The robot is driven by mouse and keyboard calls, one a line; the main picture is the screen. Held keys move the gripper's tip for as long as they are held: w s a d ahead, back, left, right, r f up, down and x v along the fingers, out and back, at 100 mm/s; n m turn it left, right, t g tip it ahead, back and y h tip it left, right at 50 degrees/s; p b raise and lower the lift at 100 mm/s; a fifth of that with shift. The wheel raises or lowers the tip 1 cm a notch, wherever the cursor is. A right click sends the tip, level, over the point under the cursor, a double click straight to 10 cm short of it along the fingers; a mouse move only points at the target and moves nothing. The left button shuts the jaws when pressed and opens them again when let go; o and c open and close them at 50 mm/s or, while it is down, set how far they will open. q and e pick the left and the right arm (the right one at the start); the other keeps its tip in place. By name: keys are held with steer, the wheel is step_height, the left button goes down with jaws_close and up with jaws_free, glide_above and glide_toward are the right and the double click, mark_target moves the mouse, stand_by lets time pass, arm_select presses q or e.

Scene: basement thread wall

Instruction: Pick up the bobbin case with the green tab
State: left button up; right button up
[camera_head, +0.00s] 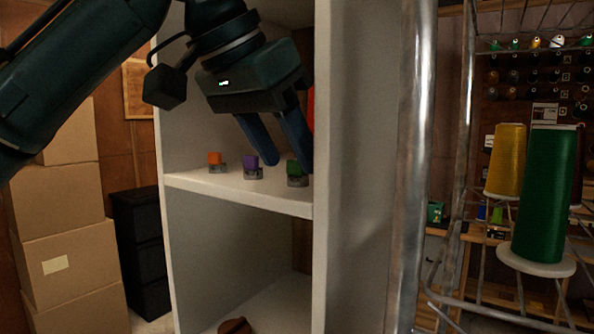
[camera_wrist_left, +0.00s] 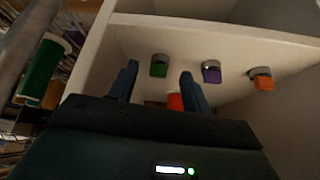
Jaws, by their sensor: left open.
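The bobbin case with the green tab (camera_head: 296,173) stands on the white shelf at the right end of a row of bobbin cases. My left gripper (camera_head: 287,161) is open and empty, its two blue fingers pointing down above the shelf beside this case. In the left wrist view the green-tabbed case (camera_wrist_left: 159,66) lies beyond and between the two fingertips of the left gripper (camera_wrist_left: 159,72), apart from them. A bobbin case with a purple tab (camera_head: 251,168) is in the middle of the row, and one with an orange tab (camera_head: 215,162) is at the left. My right gripper is not in view.
The white shelf (camera_head: 240,193) is bounded by an upright side panel (camera_head: 365,200) on the right. A red object (camera_wrist_left: 175,102) shows between the fingers in the wrist view. A brown object (camera_head: 235,326) lies on the lower shelf. Boxes (camera_head: 70,260) stand left; a green thread cone (camera_head: 546,195) stands right.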

arm_select(q)
steer(key=shift+x, duration=0.9)
steer(key=shift+c, duration=0.3)
steer(key=c, duration=1)
steer(key=shift+r, duration=0.1)
steer(key=shift+a+r, duration=0.15)
steer(key=shift+r, duration=0.25)
step_height(320, 180, up, 7)
steer(key=a+b, duration=0.1)
steer(key=a, duration=1.8)
steer(key=shift+w+a+f+b, duration=0.3)
steer(key=shift+w+f+b, duration=0.05)
steer(key=shift+f, duration=0.1)
